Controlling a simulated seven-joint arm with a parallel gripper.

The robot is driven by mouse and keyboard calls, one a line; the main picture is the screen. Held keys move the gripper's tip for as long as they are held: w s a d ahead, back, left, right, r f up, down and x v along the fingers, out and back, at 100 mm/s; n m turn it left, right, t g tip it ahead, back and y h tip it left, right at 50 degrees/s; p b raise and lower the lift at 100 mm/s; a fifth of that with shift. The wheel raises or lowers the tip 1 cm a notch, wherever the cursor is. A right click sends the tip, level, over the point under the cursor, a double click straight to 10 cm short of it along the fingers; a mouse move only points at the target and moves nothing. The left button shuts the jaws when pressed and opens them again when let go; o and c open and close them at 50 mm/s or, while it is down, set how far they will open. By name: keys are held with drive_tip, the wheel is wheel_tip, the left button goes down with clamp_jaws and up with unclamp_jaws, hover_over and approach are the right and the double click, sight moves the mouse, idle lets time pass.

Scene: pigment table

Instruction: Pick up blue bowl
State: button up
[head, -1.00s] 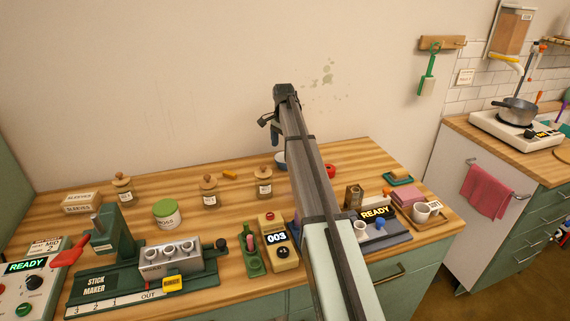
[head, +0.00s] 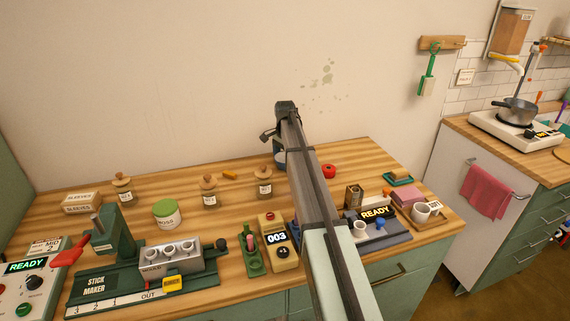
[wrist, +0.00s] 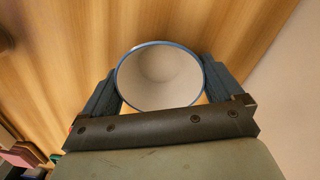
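The blue bowl (wrist: 160,72) has a blue rim and a pale inside, and it looks empty. In the wrist view it sits between the two fingers of my gripper (wrist: 160,66). The fingers are spread wide, one on each side of the bowl, close to its rim. I cannot tell whether they touch it. In the head view the bowl (head: 281,160) is mostly hidden behind my arm, near the back of the wooden table. My gripper (head: 279,150) is down at the bowl there, partly hidden by my arm.
A corked jar (head: 264,182) stands just left of the bowl. A red round item (head: 329,171) lies to its right, beyond my arm. The yellow counter device (head: 278,240) and the scale marked READY (head: 385,228) are nearer the front. The wall is behind.

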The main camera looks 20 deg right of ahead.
drive_tip(key=c, duration=0.6)
drive_tip(key=shift+r, duration=0.1)
